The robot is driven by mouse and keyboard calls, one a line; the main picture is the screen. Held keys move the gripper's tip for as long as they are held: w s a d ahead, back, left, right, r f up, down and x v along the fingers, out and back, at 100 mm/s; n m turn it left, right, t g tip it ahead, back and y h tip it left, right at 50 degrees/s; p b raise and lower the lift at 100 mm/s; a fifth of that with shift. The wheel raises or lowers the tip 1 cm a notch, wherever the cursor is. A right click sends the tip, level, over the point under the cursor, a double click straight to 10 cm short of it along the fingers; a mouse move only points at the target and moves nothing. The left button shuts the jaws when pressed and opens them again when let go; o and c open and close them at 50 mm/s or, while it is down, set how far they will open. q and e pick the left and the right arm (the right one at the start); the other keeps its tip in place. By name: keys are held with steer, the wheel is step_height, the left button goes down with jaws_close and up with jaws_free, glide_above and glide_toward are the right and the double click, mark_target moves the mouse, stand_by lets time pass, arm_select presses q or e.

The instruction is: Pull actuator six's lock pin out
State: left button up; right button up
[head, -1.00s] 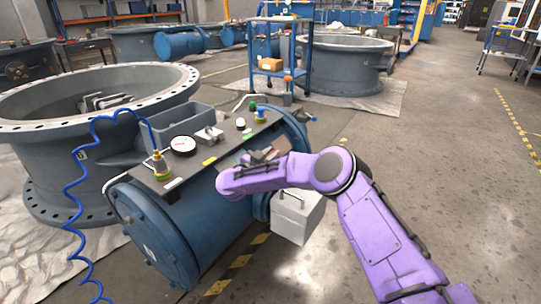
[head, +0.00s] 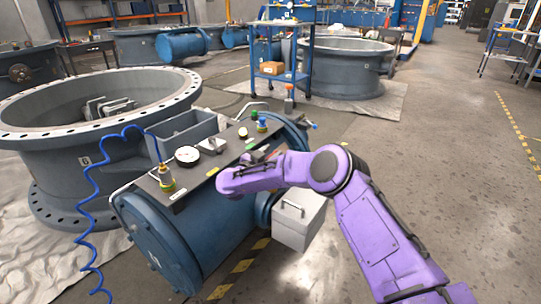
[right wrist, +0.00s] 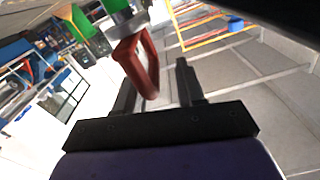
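The actuator is a blue cylinder (head: 180,238) lying beside a flanged grey valve body (head: 45,150). A dark plate (head: 185,190) on top carries a gauge, knobs and fittings. In the right wrist view a red loop handle (right wrist: 138,65), likely the lock pin's, hangs from a silver fitting (right wrist: 122,20). My right gripper (right wrist: 157,80) is open, its two dark fingers reaching up the picture. The loop lies towards the left finger and overlaps it; I cannot tell if they touch. My left gripper is out of view.
A light grey box (head: 297,222) with a handle is at the cylinder's right side. A grey open tray (head: 185,132) sits behind the plate. A blue coiled hose (head: 92,210) hangs at the left. A blue cart (head: 280,50) stands behind.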

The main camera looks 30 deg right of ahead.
steer(key=shift+s+d, duration=0.1)
steer(key=shift+d, duration=0.05)
steer(key=shift+a, duration=0.2)
steer(key=p+v, duration=0.2)
steer(key=v, duration=0.8)
steer(key=shift+p, duration=0.35)
steer(key=shift+a, duration=0.1)
